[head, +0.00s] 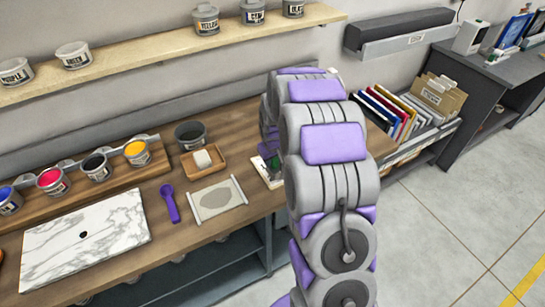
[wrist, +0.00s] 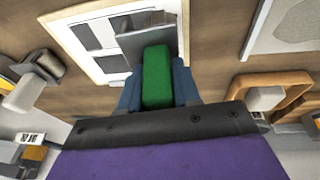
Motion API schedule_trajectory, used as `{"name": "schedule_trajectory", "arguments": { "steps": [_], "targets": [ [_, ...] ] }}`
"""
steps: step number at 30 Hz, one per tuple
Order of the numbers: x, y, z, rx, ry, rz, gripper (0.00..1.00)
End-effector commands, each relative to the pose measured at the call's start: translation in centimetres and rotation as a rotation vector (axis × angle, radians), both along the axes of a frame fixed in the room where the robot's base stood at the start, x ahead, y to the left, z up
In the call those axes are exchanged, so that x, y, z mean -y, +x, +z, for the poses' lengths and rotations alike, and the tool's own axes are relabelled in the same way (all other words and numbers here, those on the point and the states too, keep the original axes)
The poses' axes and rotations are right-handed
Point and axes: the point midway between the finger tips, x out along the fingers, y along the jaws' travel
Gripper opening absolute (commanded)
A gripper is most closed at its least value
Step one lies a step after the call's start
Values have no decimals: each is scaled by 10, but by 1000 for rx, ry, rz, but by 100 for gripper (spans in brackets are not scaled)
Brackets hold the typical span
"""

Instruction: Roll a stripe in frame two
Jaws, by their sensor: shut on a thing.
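My gripper (wrist: 157,86) is shut on a green block-like handle (wrist: 157,72), with a blue finger on each side. A flat grey piece (wrist: 146,42) shows at the handle's far end, over a white-bordered card (wrist: 60,28) with several grey panels. I cannot tell whether the piece touches the card. No panel numbers are readable.
On the bench are a wooden tray with a white block (head: 202,158), a pale sheet (head: 218,197), a purple spoon-like tool (head: 169,203), a marble slab (head: 85,240), a dark tub (head: 190,133) and several ink pots (head: 96,166). A shelf (head: 150,50) runs above.

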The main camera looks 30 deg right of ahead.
Motion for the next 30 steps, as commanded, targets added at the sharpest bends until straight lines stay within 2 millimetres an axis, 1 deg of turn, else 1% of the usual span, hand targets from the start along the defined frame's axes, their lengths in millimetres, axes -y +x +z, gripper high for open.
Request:
{"name": "schedule_trajectory", "arguments": {
  "steps": [11,30],
  "targets": [
    [0,0,0,0,0,0,2],
    [0,0,-10,-1,0,0,2]
  ]
}}
